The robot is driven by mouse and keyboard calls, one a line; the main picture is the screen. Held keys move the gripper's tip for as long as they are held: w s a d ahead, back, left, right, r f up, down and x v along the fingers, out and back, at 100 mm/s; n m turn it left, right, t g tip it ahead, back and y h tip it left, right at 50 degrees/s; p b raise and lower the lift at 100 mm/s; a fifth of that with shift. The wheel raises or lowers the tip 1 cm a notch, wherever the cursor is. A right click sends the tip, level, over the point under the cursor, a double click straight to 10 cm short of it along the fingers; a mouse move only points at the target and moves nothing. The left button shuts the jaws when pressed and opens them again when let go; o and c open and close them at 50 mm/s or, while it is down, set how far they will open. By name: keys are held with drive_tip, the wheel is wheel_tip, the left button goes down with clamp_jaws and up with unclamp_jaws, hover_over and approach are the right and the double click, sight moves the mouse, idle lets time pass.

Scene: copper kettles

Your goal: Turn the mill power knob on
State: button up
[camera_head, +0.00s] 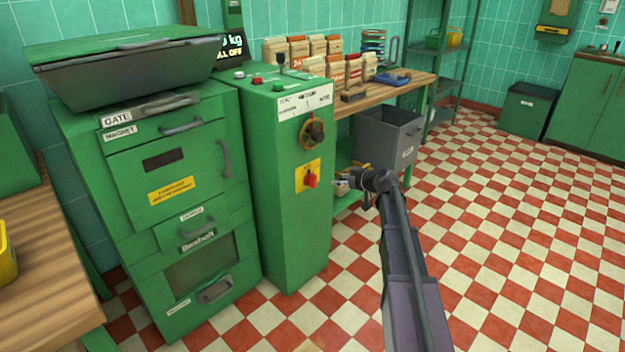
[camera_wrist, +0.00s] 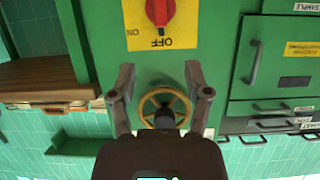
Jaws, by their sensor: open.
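The red mill power knob (camera_head: 310,181) sits on a yellow plate (camera_head: 302,173) on the front of the green control column (camera_head: 290,235). In the upside-down wrist view the knob (camera_wrist: 159,12) is at the top edge, partly cut off. Its bar looks upright in that picture, towards the OFF lettering; ON is printed at the left. My gripper (camera_head: 345,184) is just right of the knob in the head view, in front of the column. In the wrist view my gripper (camera_wrist: 159,70) has its two fingers wide apart and empty, with the knob beyond the tips.
A brass handwheel (camera_head: 312,133) is above the knob on the column. The green mill cabinet (camera_head: 175,200) with drawers stands left. A bench (camera_head: 420,85) with paper bags and a grey bin (camera_head: 385,138) are behind. A partly hidden display (camera_head: 233,50) reads OFF. Checkered floor is free at right.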

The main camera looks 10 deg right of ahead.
sight(316, 178)
drive_tip(key=shift+a+f, duration=0.1)
drive_tip(key=b+x, duration=0.5)
drive_tip(key=x, duration=0.8)
drive_tip(key=shift+w+a+f, duration=0.1)
drive_tip(key=shift+w+f, duration=0.05)
drive_tip(key=shift+w, duration=0.1)
